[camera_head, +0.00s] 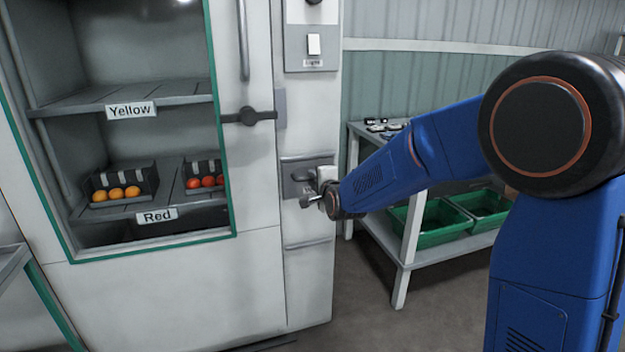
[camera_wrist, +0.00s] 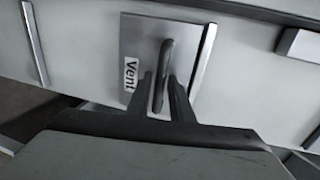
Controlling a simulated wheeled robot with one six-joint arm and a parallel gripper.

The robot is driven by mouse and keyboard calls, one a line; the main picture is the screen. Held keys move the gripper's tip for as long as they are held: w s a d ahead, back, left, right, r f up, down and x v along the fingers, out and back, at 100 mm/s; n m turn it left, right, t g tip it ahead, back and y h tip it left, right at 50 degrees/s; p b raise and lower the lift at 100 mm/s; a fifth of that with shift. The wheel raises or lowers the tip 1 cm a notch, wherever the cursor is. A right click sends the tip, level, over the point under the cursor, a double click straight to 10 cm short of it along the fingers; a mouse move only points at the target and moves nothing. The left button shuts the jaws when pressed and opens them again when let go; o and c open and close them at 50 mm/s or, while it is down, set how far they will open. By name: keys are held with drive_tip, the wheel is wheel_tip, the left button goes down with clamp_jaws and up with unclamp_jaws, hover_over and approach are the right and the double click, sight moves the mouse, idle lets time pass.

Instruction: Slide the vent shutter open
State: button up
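The vent shutter is a grey plate with a "Vent" label and an upright dark bar handle (camera_wrist: 163,68). In the wrist view the shutter plate (camera_wrist: 138,42) fills the upper middle. In the head view the shutter (camera_head: 297,163) is on the narrow right-hand panel of the cabinet, partly hidden by my gripper. My gripper (camera_head: 308,201) is at the handle. In the wrist view its two fingers (camera_wrist: 161,88) stand apart, one on each side of the handle's lower part. They look open; firm contact with the handle does not show.
The white cabinet (camera_head: 180,290) has shelves labelled Yellow and Red, holding small crates of tomatoes. A light switch (camera_head: 313,44) is above the shutter. A door latch (camera_head: 249,116) is up and left of it. A table (camera_head: 400,285) with green crates stands right, behind my arm.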

drive_tip(key=shift+w+a+f, duration=0.1)
drive_tip(key=shift+w+a, duration=0.05)
drive_tip(key=shift+w, duration=0.35)
clamp_jaws()
wheel_tip(320, 180, down, 18)
drive_tip(key=shift+r, duration=0.25)
drive_tip(key=shift+s, duration=0.1)
unclamp_jaws()
drive_tip(key=shift+f, duration=0.15)
